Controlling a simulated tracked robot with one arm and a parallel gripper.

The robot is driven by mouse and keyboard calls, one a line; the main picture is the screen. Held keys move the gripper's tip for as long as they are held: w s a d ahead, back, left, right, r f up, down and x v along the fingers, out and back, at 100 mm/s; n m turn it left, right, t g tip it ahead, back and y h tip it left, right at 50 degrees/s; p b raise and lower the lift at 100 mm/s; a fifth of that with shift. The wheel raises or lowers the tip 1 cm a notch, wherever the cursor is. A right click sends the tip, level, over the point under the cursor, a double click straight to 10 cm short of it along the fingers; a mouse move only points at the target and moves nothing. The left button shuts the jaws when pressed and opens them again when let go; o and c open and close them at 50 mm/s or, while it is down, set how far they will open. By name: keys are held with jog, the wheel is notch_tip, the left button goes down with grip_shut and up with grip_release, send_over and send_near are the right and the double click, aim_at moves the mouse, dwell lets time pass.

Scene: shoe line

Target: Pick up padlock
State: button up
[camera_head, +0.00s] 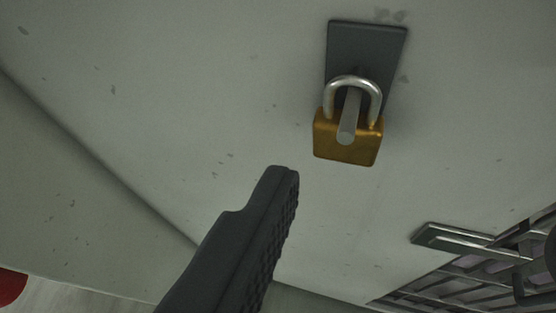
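The padlock (346,142) has a brass body and a silver shackle. It hangs by its shackle from a grey peg (348,118) that sticks out of a dark rectangular plate (366,50) on a pale wall. One dark finger of my gripper (280,195) reaches up from the bottom, below and left of the padlock and apart from it. Its ridged inner pad faces right with nothing against it, so the gripper looks open and empty. The other finger is not clearly seen; a dark shape at the right edge may be part of it.
A metal bracket (450,236) and a dark wire rack (470,275) are at the lower right. A pale panel edge runs diagonally at the left. A red object (10,288) shows at the lower left corner. The wall around the padlock is clear, with scuffs.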

aim_at(363, 151)
jog(key=a+f, duration=0.4)
jog(key=shift+h, duration=0.3)
jog(key=shift+d+r+p+x, duration=0.1)
jog(key=shift+p+x, duration=0.7)
jog(key=shift+x, duration=2.65)
jog(key=shift+d+r+p+x, duration=0.15)
jog(key=shift+p+x, duration=0.6)
jog(key=shift+x, duration=2.65)
jog(key=c, duration=1.2)
jog(key=shift+r, duration=0.1)
